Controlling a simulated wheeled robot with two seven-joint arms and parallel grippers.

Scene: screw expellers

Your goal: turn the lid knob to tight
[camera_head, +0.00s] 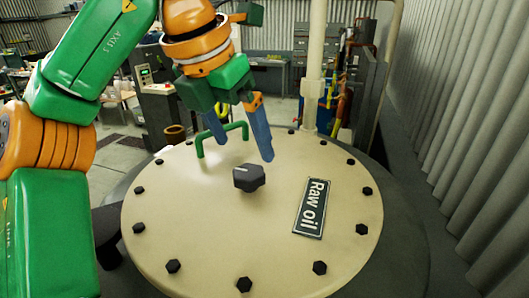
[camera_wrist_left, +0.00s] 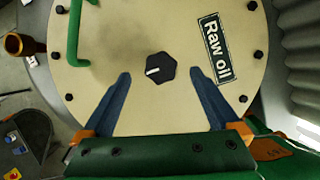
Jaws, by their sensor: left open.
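The lid knob (camera_head: 249,177) is a dark, six-sided knob with a white mark, near the middle of the cream round lid (camera_head: 200,240). My left gripper (camera_head: 243,150) is open above the lid, with its blue fingers spread and nothing between them. In the left wrist view the knob (camera_wrist_left: 160,69) lies just beyond the gap between the fingertips (camera_wrist_left: 158,75), apart from both. Its white mark points roughly sideways there. My right gripper is not in view.
A green handle (camera_head: 222,138) stands up from the lid behind the knob. A "Raw oil" plate (camera_head: 311,208) lies to its right. Several dark bolts ring the lid's edge. A pale pipe (camera_head: 314,70) rises behind, and a corrugated wall (camera_head: 480,130) stands at right.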

